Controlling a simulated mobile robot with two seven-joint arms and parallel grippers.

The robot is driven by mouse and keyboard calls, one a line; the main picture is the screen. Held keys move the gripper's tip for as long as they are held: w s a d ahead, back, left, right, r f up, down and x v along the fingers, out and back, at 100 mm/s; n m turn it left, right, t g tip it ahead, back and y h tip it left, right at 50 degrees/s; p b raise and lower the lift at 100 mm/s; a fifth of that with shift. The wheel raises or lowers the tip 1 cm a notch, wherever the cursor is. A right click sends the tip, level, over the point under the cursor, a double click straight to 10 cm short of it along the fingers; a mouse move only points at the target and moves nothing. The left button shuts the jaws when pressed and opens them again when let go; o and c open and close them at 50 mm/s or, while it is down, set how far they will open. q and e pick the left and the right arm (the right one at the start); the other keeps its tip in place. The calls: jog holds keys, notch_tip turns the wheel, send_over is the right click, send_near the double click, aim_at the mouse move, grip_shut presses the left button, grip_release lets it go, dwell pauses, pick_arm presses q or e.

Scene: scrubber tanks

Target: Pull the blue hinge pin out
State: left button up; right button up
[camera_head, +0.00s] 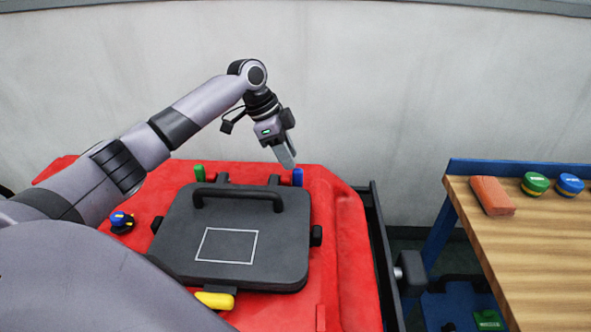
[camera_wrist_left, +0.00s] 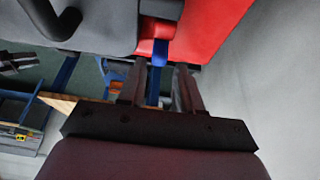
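The blue hinge pin (camera_head: 298,177) stands upright at the back right of the dark grey lid (camera_head: 270,222) on the red machine (camera_head: 345,250). My left gripper (camera_head: 287,163) points down just above the pin, near its top. In the left wrist view the two fingers of my left gripper (camera_wrist_left: 160,72) are apart, with nothing held between them. The blue pin (camera_wrist_left: 160,50) shows in line with the gap, at the fingertips; I cannot tell whether they touch it. The green pin (camera_head: 200,172) stands at the lid's back left. My right gripper is not in view.
The lid has a raised black handle (camera_head: 238,192). A yellow piece (camera_head: 214,300) is at its front and a blue-and-yellow knob (camera_head: 121,220) at left. A grey wall (camera_head: 400,90) is behind. A wooden bench (camera_head: 540,245) with a red-brown block (camera_head: 492,196) stands right.

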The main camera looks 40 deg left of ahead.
aim_at(299, 187)
pick_arm(q)
jog(key=shift+x, duration=3.6)
jog(key=shift+c, duration=0.3)
jog(key=shift+d+r, duration=0.1)
grip_shut()
